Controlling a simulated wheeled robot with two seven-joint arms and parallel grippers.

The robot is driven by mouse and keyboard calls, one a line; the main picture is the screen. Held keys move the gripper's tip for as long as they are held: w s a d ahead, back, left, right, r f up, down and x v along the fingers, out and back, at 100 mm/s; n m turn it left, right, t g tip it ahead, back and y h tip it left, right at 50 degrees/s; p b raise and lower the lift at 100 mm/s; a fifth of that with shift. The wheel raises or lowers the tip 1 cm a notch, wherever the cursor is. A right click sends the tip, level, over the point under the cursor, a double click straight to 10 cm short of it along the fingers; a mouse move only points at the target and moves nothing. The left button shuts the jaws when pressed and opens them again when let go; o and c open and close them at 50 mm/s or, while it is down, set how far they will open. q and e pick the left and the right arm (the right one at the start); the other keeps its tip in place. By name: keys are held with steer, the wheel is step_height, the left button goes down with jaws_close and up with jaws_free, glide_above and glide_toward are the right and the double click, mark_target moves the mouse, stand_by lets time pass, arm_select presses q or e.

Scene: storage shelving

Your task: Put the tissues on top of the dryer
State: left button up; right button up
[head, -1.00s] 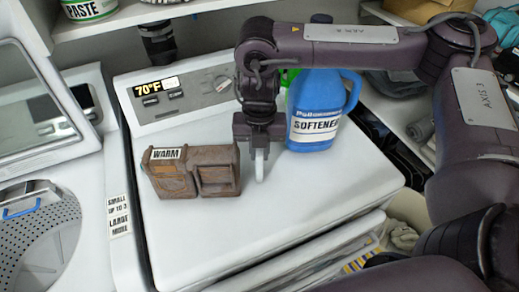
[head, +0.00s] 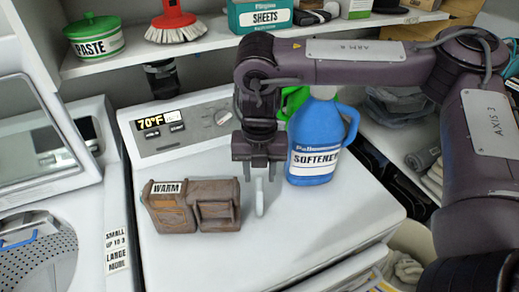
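The dryer (head: 330,222) is the white machine in the middle, with a 70°F panel at its back. No box plainly marked as tissues shows. A teal box labelled SHEETS (head: 262,17) stands on the shelf above, cut by the top edge. My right gripper (head: 260,198) points down over the dryer's top, between a brown box labelled WARM (head: 190,207) and a blue softener jug (head: 313,150). A pale finger tip shows, with nothing visible held; the finger gap is unclear. My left gripper is out of view.
A green PASTE tub (head: 95,38) and a red brush (head: 176,22) stand on the shelf (head: 130,58). A green item is partly hidden behind the softener jug. The front and right of the dryer's top are bare. A washer with a raised lid stands at left.

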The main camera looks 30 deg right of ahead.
step_height(320, 180, up, 8)
steer(key=shift+f, duration=0.25)
steer(key=shift+f, duration=0.1)
stand_by(0.4)
